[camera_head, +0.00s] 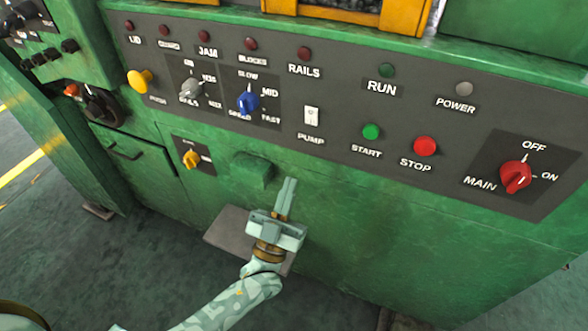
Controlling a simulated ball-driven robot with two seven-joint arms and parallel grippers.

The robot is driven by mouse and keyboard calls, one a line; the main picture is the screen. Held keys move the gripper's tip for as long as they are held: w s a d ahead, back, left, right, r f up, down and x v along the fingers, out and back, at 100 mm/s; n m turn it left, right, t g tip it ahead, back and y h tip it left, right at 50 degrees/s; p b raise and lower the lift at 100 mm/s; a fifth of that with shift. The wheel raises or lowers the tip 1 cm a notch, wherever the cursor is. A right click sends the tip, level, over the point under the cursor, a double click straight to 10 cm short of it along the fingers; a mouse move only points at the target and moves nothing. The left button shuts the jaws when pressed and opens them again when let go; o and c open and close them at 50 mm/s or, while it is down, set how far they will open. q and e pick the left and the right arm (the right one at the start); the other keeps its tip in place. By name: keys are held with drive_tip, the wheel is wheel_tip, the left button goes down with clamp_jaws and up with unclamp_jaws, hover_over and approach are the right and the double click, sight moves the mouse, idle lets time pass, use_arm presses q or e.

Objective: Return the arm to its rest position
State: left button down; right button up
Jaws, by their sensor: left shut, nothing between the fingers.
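My left gripper (288,184) is in the middle of the head view, its arm coming in from the lower left. Its fingers are together, point up toward the machine and hold nothing. The gripper is below the control panel (330,145) and just right of a green block (252,170) on the machine's front. I cannot tell whether it touches the machine. My right gripper is not in view.
The panel carries a red main switch (515,177), a green start button (371,132), a red stop button (425,146), a blue speed knob (248,102) and a yellow push knob (139,79). A grey plate (226,228) is behind my gripper. Open floor (165,265) lies at lower left.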

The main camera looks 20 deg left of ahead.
use_arm(q)
drive_tip(key=shift+v, duration=0.9)
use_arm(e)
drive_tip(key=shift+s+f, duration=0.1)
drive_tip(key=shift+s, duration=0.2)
use_arm(q)
drive_tip(key=shift+w+f, duration=0.1)
drive_tip(key=shift+f, duration=0.05)
